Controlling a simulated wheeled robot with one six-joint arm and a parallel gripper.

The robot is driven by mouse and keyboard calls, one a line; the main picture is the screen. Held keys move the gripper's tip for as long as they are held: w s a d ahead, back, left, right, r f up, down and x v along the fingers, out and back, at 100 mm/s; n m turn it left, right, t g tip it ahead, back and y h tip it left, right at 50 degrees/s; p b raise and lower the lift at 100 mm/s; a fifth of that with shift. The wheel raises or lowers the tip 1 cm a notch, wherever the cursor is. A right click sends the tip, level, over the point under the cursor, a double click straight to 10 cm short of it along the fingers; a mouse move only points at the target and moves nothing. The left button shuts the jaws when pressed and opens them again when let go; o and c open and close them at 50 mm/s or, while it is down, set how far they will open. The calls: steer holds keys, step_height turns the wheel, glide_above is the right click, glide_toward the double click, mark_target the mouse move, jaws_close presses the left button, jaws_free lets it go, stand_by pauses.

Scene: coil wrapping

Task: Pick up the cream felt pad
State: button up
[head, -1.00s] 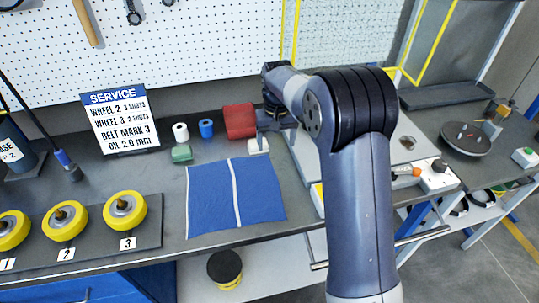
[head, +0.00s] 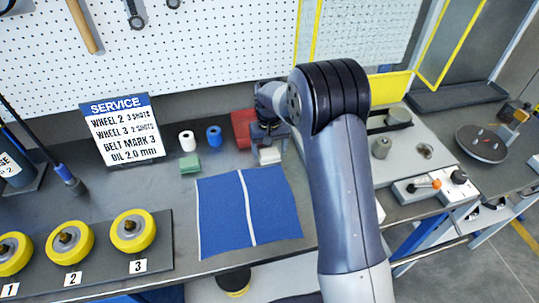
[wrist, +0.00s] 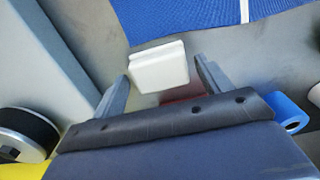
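The cream felt pad (head: 270,156) is a small pale block on the grey bench, just behind the blue mat. In the wrist view the pad (wrist: 160,68) shows ahead of my gripper, between the two fingertips. My gripper (wrist: 161,74) is open, with one finger on each side of the pad and a visible gap at both sides. In the head view my gripper (head: 267,142) is just above and behind the pad, and my arm partly hides it. I cannot tell how much height separates the fingertips from the bench.
A red block (head: 242,128) stands close behind my gripper. A blue roll (head: 214,137), a white roll (head: 187,141) and a green block (head: 190,164) stand to the left. The blue mat (head: 222,212) lies in front. A raised light-grey plate (head: 400,155) is to the right.

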mark_target(270, 152)
steer(key=c, duration=0.8)
steer(key=shift+o, duration=0.2)
step_height(270, 152, up, 10)
steer(key=b, duration=0.1)
